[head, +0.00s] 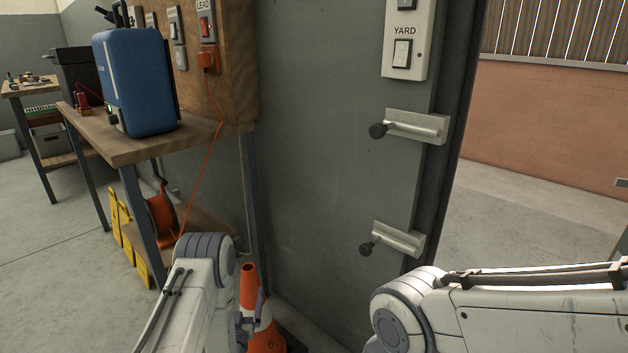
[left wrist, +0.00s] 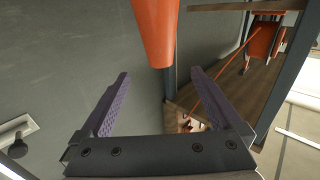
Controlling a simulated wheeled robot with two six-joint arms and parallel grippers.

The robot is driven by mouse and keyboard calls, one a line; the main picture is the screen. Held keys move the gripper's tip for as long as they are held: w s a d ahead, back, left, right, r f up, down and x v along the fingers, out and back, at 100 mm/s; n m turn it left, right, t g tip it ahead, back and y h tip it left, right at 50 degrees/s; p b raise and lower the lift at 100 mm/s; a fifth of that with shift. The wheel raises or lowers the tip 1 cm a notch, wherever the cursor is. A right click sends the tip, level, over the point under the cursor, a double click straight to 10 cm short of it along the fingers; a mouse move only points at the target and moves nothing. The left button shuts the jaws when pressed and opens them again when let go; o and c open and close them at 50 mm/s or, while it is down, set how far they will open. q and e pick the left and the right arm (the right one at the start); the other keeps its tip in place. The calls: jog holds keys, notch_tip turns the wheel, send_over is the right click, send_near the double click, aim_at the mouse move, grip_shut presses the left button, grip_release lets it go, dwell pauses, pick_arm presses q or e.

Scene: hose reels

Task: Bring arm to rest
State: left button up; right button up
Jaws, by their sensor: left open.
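My left arm comes up from the bottom of the head view. Its gripper (head: 258,305) is mostly hidden behind the arm; only a purple finger shows, in front of the orange cone. In the left wrist view my left gripper (left wrist: 161,73) is open, its two purple ridged fingers wide apart with nothing between them. The orange cone (left wrist: 155,35) shows just beyond the fingertips there, and it also stands on the floor in the head view (head: 250,285). My right arm comes in from the right edge in the head view; its gripper is out of the frame.
A wooden bench (head: 110,140) with a blue box (head: 138,80) stands at left. An orange cable runs from a LEAD socket (head: 207,60) to an orange reel (head: 162,218) below. Two lever handles (head: 415,125) (head: 397,240) stick out from the grey wall (head: 320,150). A doorway opens at right.

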aim_at(248, 264)
pick_arm(q)
jog(key=w+b, duration=0.1)
jog(key=w, duration=0.2)
jog(key=w+b, duration=0.1)
jog(key=w, duration=0.2)
jog(key=w+a+b, duration=0.1)
jog(key=w, duration=0.2)
jog(key=shift+w+f, duration=0.15)
jog(key=shift+f, duration=0.05)
jog(key=shift+w+r+p, duration=0.25)
jog(key=shift+r+p, duration=0.8)
jog(key=shift+r, duration=0.2)
jog(key=shift+r+p, duration=0.35)
jog(key=shift+r, duration=0.15)
jog(key=shift+f, duration=0.15)
